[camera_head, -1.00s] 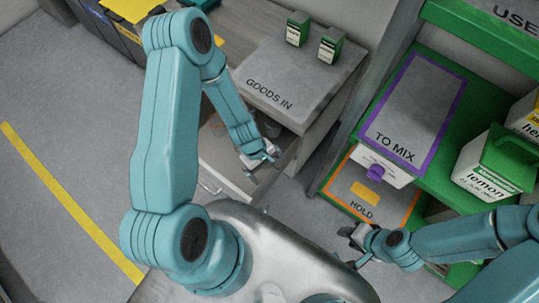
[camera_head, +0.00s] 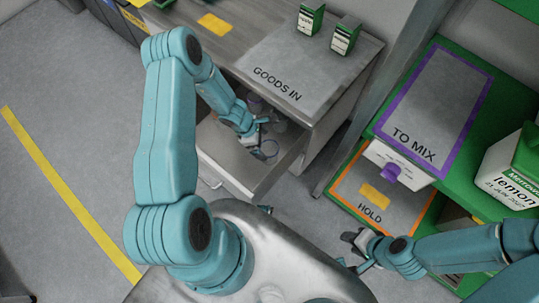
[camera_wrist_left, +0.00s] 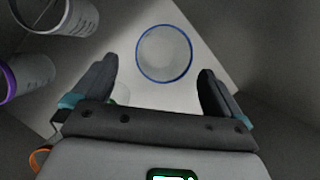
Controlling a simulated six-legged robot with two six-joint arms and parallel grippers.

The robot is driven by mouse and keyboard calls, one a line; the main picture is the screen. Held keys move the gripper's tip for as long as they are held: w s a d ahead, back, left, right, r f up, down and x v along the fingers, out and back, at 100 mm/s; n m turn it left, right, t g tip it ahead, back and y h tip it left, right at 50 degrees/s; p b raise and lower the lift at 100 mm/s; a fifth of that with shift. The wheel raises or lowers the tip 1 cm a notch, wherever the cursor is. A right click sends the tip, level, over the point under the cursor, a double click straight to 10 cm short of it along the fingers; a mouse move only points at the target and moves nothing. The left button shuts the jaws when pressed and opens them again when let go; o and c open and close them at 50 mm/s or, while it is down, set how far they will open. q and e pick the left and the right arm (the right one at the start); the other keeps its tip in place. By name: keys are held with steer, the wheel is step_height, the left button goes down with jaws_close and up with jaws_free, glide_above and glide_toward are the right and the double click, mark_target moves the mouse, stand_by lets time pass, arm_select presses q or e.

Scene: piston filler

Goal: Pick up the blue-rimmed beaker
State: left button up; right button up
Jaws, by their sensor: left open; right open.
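The blue-rimmed beaker (camera_wrist_left: 164,54) stands in the open drawer (camera_head: 232,172) under the goods-in counter. In the left wrist view it shows as a clear cup seen from above, a little beyond and between the fingertips. In the head view its blue rim (camera_head: 269,149) shows beside my left gripper. My left gripper (camera_head: 262,136) is open and empty over the drawer; its two dark fingers (camera_wrist_left: 158,82) are apart in the wrist view, with no contact visible. My right gripper (camera_head: 360,251) is open and empty near the hold shelf.
A purple-rimmed beaker (camera_wrist_left: 25,76) and another clear beaker (camera_wrist_left: 62,14) stand at the wrist view's left. Drawer walls surround them. Two green-and-white cartons (camera_head: 328,28) stand on the goods-in counter (camera_head: 285,65). A lemon container (camera_head: 510,178) stands at right.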

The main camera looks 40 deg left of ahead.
mark_target(271, 152)
arm_select(q)
steer(key=shift+x, duration=1.2)
steer(key=b+x, duration=0.1)
steer(key=x, duration=0.1)
steer(key=b+x, duration=0.1)
steer(key=x, duration=0.2)
steer(key=shift+s+d+f, duration=0.15)
steer(key=shift+d+f, duration=0.05)
steer(key=shift+f, duration=0.05)
steer(key=c, duration=1)
